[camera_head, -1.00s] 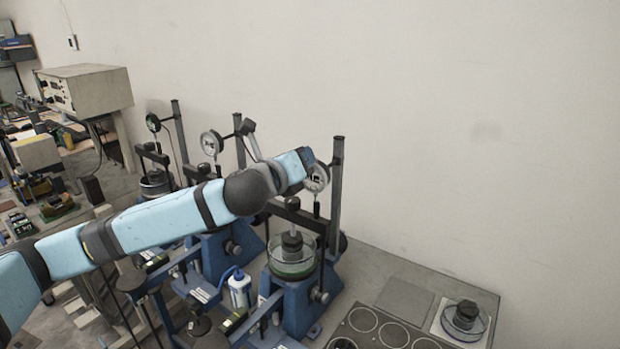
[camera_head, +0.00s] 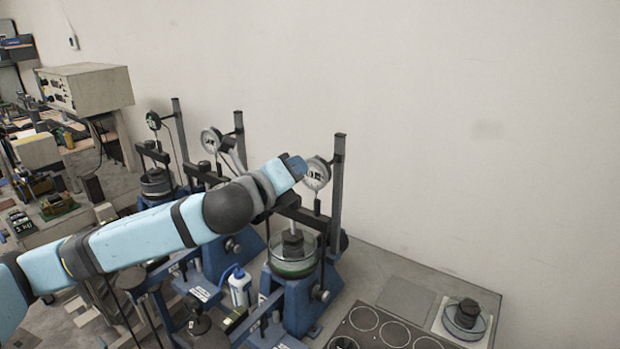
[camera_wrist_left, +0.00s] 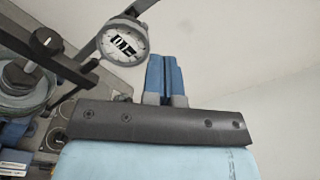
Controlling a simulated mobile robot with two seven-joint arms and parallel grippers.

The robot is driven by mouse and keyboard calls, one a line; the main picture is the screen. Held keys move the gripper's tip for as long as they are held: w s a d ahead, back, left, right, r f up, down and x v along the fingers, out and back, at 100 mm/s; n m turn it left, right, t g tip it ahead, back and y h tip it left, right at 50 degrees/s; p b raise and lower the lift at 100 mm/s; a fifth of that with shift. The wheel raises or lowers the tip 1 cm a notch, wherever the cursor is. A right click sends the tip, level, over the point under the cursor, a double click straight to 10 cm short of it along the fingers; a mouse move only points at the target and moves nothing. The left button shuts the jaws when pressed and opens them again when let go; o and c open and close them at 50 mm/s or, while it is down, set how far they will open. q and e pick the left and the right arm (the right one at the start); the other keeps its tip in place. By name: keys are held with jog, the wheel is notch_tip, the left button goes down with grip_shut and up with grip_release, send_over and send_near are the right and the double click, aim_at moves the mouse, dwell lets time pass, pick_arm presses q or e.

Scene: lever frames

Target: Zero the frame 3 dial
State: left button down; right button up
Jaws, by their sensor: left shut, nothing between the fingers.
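Three lever frames stand in a row along the wall, each with a round dial on a post. I take the nearest, rightmost dial (camera_head: 318,173) as the frame 3 dial; I cannot read a frame number. It has a white face with a dark marking, and its left edge is close to my left gripper (camera_head: 299,163). In the left wrist view the same dial (camera_wrist_left: 123,42) is left of my shut, empty blue fingers (camera_wrist_left: 164,78), with a visible gap in the picture. Its needle is too small to read. My right gripper is out of view.
The middle dial (camera_head: 211,140) and far dial (camera_head: 153,121) stand to the left. The black post (camera_head: 337,190) rises just right of the nearest dial. Below it is a glass dish (camera_head: 293,266) with a weight. A white bottle (camera_head: 240,288) stands low left. The wall is behind.

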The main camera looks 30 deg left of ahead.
aim_at(313, 175)
pick_arm(q)
notch_tip(313, 175, down, 10)
jog(key=n+b, duration=0.8)
jog(key=n, duration=1.9)
jog(key=w, duration=0.5)
jog(key=shift+d+r+p, duration=0.25)
jog(key=shift+r+p, duration=0.15)
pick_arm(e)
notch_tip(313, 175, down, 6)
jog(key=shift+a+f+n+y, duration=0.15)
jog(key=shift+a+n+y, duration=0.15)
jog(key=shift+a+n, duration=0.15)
pick_arm(q)
jog(key=shift+w+r, duration=0.1)
jog(key=shift+r, duration=0.05)
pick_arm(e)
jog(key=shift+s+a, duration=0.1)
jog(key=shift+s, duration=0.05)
pick_arm(q)
jog(key=shift+a+p, duration=0.1)
jog(key=shift+p, duration=0.25)
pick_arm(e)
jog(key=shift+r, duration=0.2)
pick_arm(q)
jog(key=shift+r, duration=0.1)
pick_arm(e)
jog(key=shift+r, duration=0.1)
